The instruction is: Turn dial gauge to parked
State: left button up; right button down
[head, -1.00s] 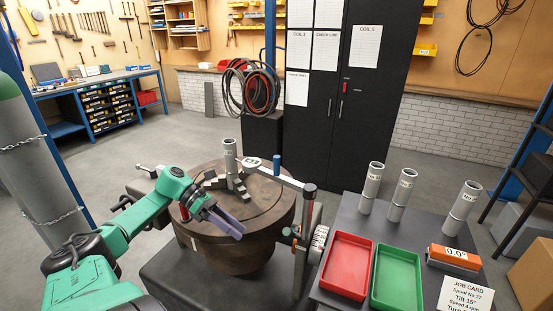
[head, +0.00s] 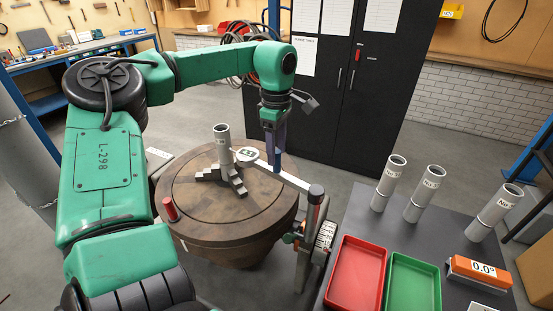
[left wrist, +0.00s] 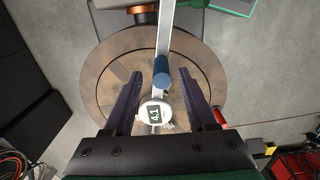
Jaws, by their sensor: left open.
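The dial gauge is a white round face (head: 246,154) on a pale swing arm (head: 290,180) that reaches over the round wooden-brown table from a post (head: 314,205) at its right edge. In the left wrist view its face (left wrist: 155,112) reads 4.1 and a blue knob (left wrist: 162,72) stands on the arm. My left gripper (head: 278,162) points down over the arm, beside the gauge face. In the left wrist view its open fingers (left wrist: 160,76) lie on either side of the blue knob. I cannot tell whether they touch it. My right gripper is not in view.
A grey spool (head: 222,143) stands in a stepped chuck on the round table (head: 180,205). A red handle (head: 170,209) sticks up at its left edge. At the right, a dark bench holds a red tray (head: 357,275), a green tray (head: 413,285), several grey spools and an orange readout (head: 480,270).

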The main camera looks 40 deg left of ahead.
aim_at(277, 162)
pick_arm(q)
notch_tip(277, 162, down, 3)
jog(key=shift+f+p, duration=0.15)
jog(key=shift+p, duration=0.25)
jog(key=shift+d+f, duration=0.1)
jog(key=shift+f, duration=0.25)
jog(key=shift+s+f, duration=0.1)
jog(key=shift+f, duration=0.05)
grip_shut()
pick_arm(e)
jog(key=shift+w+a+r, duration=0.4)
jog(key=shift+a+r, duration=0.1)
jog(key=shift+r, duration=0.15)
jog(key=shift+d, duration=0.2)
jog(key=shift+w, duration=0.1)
